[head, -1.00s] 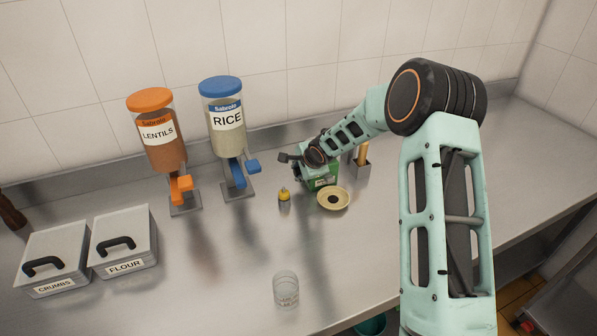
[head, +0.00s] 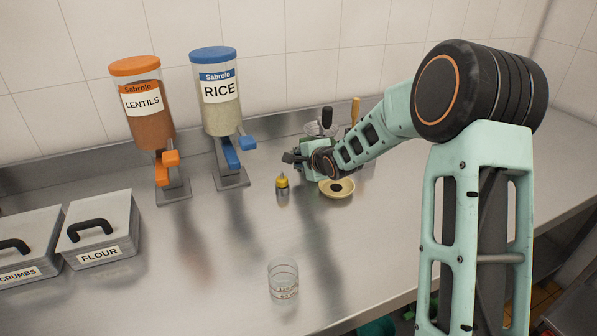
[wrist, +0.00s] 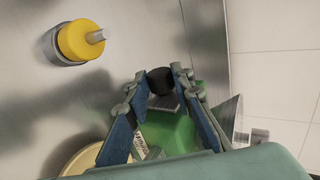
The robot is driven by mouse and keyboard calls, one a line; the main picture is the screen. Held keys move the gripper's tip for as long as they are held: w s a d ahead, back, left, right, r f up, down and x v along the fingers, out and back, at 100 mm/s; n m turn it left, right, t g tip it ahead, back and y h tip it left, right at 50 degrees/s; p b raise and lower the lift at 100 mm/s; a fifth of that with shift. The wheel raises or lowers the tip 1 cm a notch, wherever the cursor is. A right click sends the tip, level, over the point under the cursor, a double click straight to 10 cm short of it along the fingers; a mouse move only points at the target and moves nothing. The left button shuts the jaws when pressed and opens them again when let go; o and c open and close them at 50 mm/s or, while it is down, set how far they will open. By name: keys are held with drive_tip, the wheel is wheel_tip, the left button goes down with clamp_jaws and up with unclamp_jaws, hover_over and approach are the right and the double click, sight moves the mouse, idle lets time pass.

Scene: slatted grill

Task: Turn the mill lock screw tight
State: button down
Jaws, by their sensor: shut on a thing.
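The green mill (wrist: 165,132) fills the lower middle of the wrist view. In the head view my wrist hides most of it; a black-handled part (head: 327,117) rises behind. The black lock screw knob (wrist: 160,80) lies between my fingertips in the wrist view. My gripper (head: 295,157) is at the mill's left side and shut on the knob; it also shows in the wrist view (wrist: 158,88). The knob's thread and how far it is turned are hidden.
Lentils (head: 148,125) and rice (head: 217,110) dispensers stand at the back left. A clear glass (head: 283,281) is in front. The counter's middle is clear.

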drive_tip(key=shift+s+d+f+t+y+b, duration=0.1)
drive_tip(key=shift+f+t+y+b, duration=0.45)
drive_tip(key=shift+b, duration=1.4)
drive_tip(key=shift+s+f+t+y+b, duration=0.15)
drive_tip(key=shift+t+b, duration=0.8)
drive_tip(key=shift+b, duration=1)
drive_tip(key=t+b, duration=0.1)
drive_tip(key=b, duration=0.3)
drive_tip(key=shift+w+t+y, duration=0.1)
drive_tip(key=shift+t+y, duration=0.2)
drive_tip(key=shift+t, duration=0.1)
drive_tip(key=shift+r+b, duration=0.15)
drive_tip(key=shift+b, duration=0.35)
drive_tip(key=c, duration=1.7)
unclamp_jaws()
drive_tip(key=shift+o, duration=0.2)
drive_tip(key=v, duration=1.2)
drive_tip(key=shift+f, duration=0.2)
